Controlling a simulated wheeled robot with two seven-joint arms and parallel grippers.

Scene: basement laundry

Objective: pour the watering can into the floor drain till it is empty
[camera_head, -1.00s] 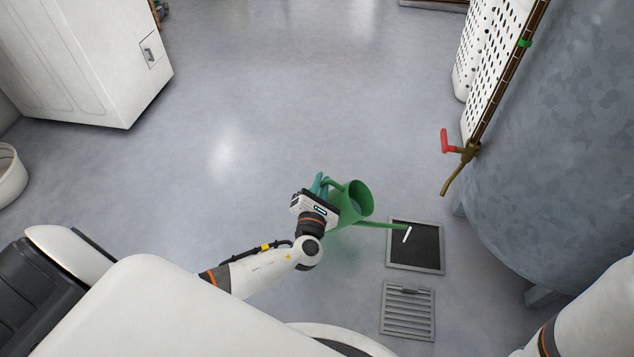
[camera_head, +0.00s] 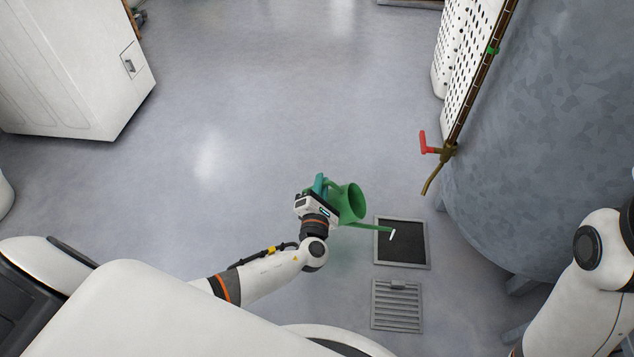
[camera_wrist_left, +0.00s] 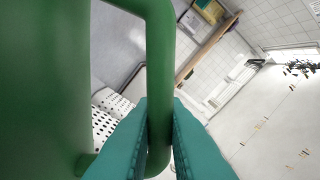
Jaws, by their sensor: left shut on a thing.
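The green watering can (camera_head: 352,205) is held above the floor, tipped with its wide mouth toward the right. Its thin spout points right, with its tip over the floor drain (camera_head: 388,260), a dark square opening in a grey metal frame. A short white streak shows at the spout tip and looks like a thin stream. My left gripper (camera_head: 320,186) has teal fingers shut on the can's handle. In the left wrist view its fingers (camera_wrist_left: 160,140) close around the green handle (camera_wrist_left: 161,60), with the can's body at left. My right gripper is out of view.
A slotted metal grate (camera_head: 397,318) lies on the floor in front of the drain. A large grey tank (camera_head: 540,140) with a red-handled tap (camera_head: 430,146) stands at right. A white appliance (camera_head: 70,70) stands at back left. The middle floor is clear.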

